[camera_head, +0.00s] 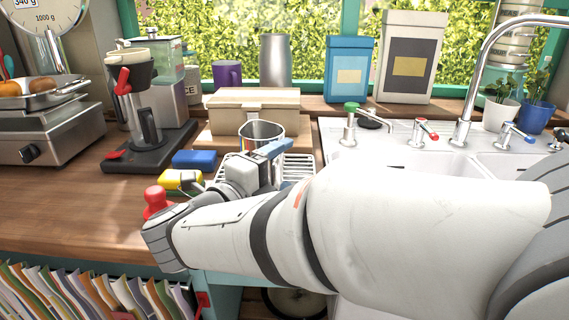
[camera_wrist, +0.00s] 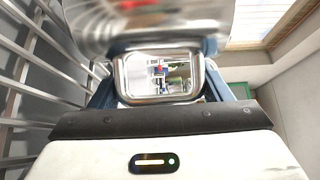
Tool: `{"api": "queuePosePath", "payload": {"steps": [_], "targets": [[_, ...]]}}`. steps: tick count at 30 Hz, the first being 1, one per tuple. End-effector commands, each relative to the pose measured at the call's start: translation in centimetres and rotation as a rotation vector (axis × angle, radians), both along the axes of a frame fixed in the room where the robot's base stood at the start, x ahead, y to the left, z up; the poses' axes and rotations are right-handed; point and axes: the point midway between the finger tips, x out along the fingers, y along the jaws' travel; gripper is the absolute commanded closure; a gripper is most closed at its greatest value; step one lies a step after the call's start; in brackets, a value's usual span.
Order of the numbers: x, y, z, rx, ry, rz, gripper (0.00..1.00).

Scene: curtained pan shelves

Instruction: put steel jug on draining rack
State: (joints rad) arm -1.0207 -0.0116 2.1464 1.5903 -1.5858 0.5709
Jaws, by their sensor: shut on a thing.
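A steel jug (camera_head: 262,131) with an open top is at my gripper (camera_head: 268,155) in the head view. The gripper is shut on it. In the wrist view the shiny jug body (camera_wrist: 150,25) fills the top, with a loop-like steel part, likely its handle, between my blue-grey fingers (camera_wrist: 160,88). The jug looks upright. The white draining rack (camera_head: 300,170) is around and below it, partly hidden by my arm, and its bars (camera_wrist: 30,75) run along the left of the wrist view. I cannot tell whether the jug's base touches the rack.
A wooden bread box (camera_head: 252,108) stands just behind the jug. The sink (camera_head: 410,160) and taps are to the right. Another steel vessel (camera_head: 275,62) stands on the sill.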

Motion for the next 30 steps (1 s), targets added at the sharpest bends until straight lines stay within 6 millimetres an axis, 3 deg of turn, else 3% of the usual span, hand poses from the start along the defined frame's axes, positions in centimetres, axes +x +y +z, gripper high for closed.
{"api": "queuePosePath", "payload": {"steps": [9,10,18,30], "targets": [[0.0,-0.01,-0.48,0.0,-0.001,0.0,0.77],[0.0,-0.01,-0.42,0.0,-0.001,0.0,0.27],[0.0,-0.01,-0.44,0.0,0.0,0.0,0.05],[-0.08,0.03,-0.78,-0.002,0.007,0.0,0.03]]}}
